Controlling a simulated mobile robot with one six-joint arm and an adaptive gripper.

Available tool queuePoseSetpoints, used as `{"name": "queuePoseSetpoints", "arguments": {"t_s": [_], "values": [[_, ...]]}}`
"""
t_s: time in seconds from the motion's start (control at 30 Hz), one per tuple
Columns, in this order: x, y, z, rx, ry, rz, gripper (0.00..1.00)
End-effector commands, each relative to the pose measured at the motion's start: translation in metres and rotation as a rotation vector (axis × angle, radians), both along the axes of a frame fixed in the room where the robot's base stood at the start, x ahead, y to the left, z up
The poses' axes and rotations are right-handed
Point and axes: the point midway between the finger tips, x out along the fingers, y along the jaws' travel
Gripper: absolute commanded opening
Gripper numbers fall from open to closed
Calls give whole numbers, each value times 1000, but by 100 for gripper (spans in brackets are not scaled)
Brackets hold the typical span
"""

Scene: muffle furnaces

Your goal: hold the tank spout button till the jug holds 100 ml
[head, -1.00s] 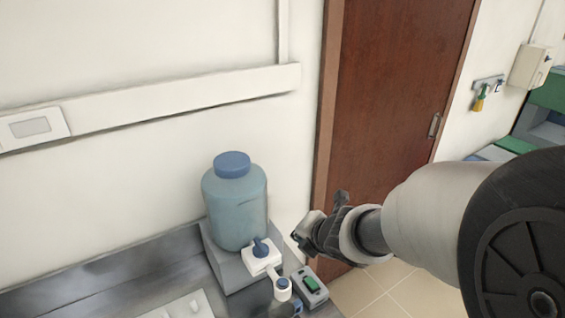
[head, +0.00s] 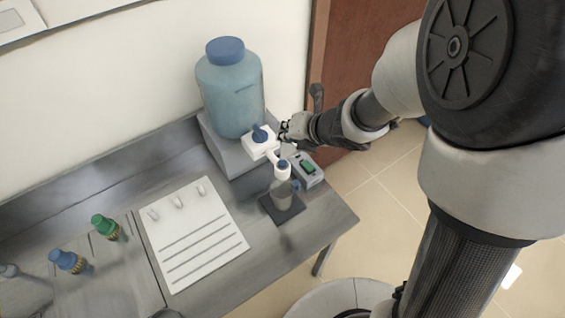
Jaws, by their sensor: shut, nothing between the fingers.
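The blue water tank (head: 230,98) with a blue cap stands on a grey stand against the wall. Its white spout block (head: 259,145) carries a blue button (head: 260,132) on top and a white spout (head: 282,170) reaching forward. A clear jug (head: 283,191) sits on a dark square pad (head: 290,214) beneath the spout end. The liquid level in the jug is too small to read. My gripper (head: 284,131) is shut and empty, just right of the blue button at about its height in the picture. I cannot tell whether it touches the spout block.
A grey box with a green display (head: 309,167) stands right of the spout, close under my gripper. A white ruled board (head: 193,233) lies on the grey bench (head: 120,190). A green-topped tap (head: 105,227) and a blue-topped tap (head: 70,262) stand at the left.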

Motion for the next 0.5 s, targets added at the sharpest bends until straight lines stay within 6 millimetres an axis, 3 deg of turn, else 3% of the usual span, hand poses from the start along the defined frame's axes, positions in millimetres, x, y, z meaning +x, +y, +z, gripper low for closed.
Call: {"name": "queuePoseSetpoints", "arguments": {"t_s": [0.5], "values": [[0, 0, -72, 1, 0, -1, 0]]}}
